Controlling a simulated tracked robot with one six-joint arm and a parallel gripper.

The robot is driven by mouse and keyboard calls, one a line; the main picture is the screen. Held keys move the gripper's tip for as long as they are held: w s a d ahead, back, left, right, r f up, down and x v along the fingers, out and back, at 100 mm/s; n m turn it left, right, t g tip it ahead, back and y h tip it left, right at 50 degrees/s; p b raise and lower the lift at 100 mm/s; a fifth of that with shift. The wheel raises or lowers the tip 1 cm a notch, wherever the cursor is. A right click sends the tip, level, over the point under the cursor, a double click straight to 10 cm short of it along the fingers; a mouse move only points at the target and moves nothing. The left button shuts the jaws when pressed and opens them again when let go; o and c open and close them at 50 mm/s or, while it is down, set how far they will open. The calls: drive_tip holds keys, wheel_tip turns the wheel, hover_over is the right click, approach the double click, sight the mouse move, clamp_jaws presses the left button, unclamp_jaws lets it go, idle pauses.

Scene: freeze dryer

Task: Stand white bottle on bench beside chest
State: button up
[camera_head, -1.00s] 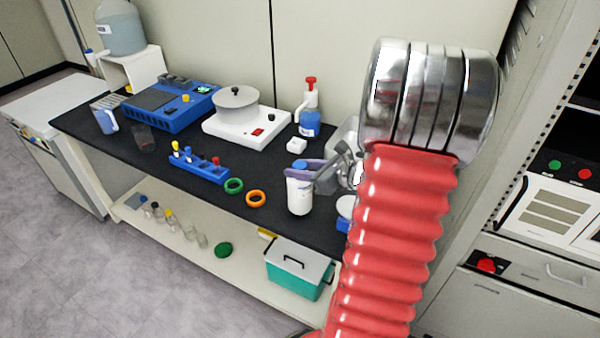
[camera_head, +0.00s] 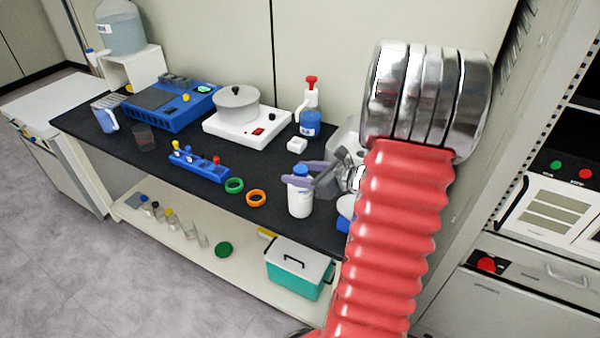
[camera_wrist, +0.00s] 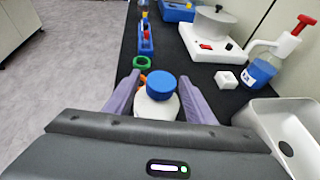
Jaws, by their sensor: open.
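The white bottle (camera_head: 299,200) with a blue cap stands upright on the black bench top (camera_head: 195,141), near its front edge. It also shows in the wrist view, with its blue cap (camera_wrist: 161,88) seen from above. My gripper (camera_head: 301,173) is open, one pale purple finger on each side of the bottle's top. In the wrist view my gripper (camera_wrist: 159,84) shows a gap between the cap and the fingers. A teal chest (camera_head: 294,281) with a grey lid and black handle sits on the lower shelf, below and in front of the bottle.
Orange (camera_head: 256,198) and green (camera_head: 234,185) rings and a blue tube rack (camera_head: 199,167) lie left of the bottle. A small white block (camera_head: 297,145) and a blue wash bottle (camera_head: 310,124) are behind it. A white basin (camera_wrist: 287,130) is close on the right.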

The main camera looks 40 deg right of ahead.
drive_tip(key=v, duration=1.2)
drive_tip(key=shift+r, duration=0.1)
idle(0.6)
drive_tip(key=w+a+r+n+g+y, duration=0.15)
drive_tip(key=a+n+g, duration=0.25)
drive_tip(key=a+n, duration=0.5)
drive_tip(key=a+r+n+g+y, duration=0.1)
drive_tip(key=a+n+g+y, duration=0.15)
drive_tip(key=a+n, duration=0.75)
drive_tip(key=s+a+r+n+h, duration=0.2)
drive_tip(key=s+a+n+h, duration=0.1)
drive_tip(key=a+n, duration=0.4)
drive_tip(key=s+a+r+n+g+h, duration=0.1)
drive_tip(key=s+a+r+n+h, duration=0.2)
drive_tip(key=a+n, duration=0.4)
drive_tip(key=shift+s+a+r+n, duration=0.15)
drive_tip(key=shift+a+r+n, duration=0.15)
drive_tip(key=shift+n, duration=0.2)
